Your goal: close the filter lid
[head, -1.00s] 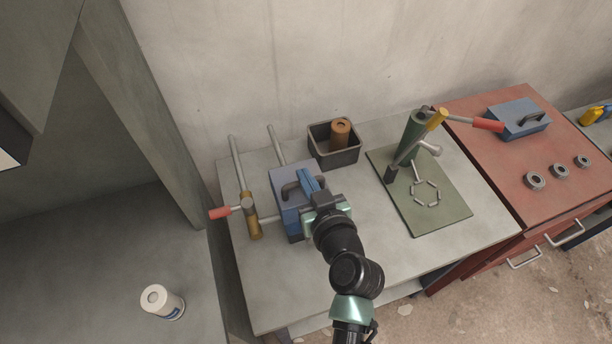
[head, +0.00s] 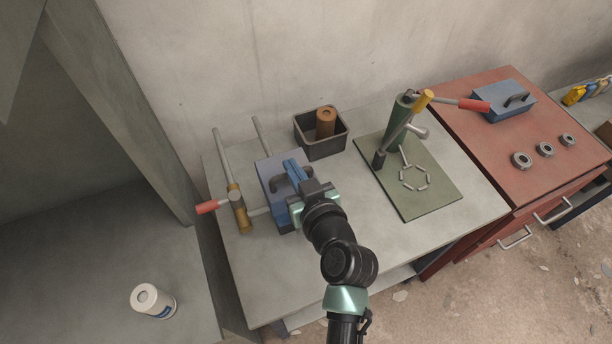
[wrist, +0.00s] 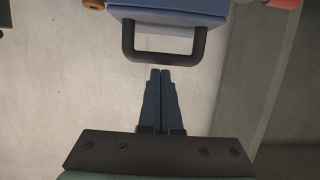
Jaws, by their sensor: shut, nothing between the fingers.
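The filter's blue-grey lid (head: 273,169) is at the left of the bench, by the pipes. Its dark bar handle (wrist: 163,58) shows at the top of the wrist view, below the blue lid face (wrist: 170,11). My gripper (head: 292,166) is over the filter in the head view and hides part of it. In the wrist view my gripper (wrist: 160,72) has its fingers together and empty, with the tips close to the middle of the handle bar. Whether they touch it, and the exact angle of the lid, I cannot tell.
A red-handled valve lever (head: 207,207) stands left of the filter, with grey pipes (head: 222,155) behind. A dark bin (head: 320,147) holds a brown cylinder (head: 325,121). A green mat (head: 430,194) with a lever press (head: 398,125) is to the right. The front bench top (head: 420,240) is clear.

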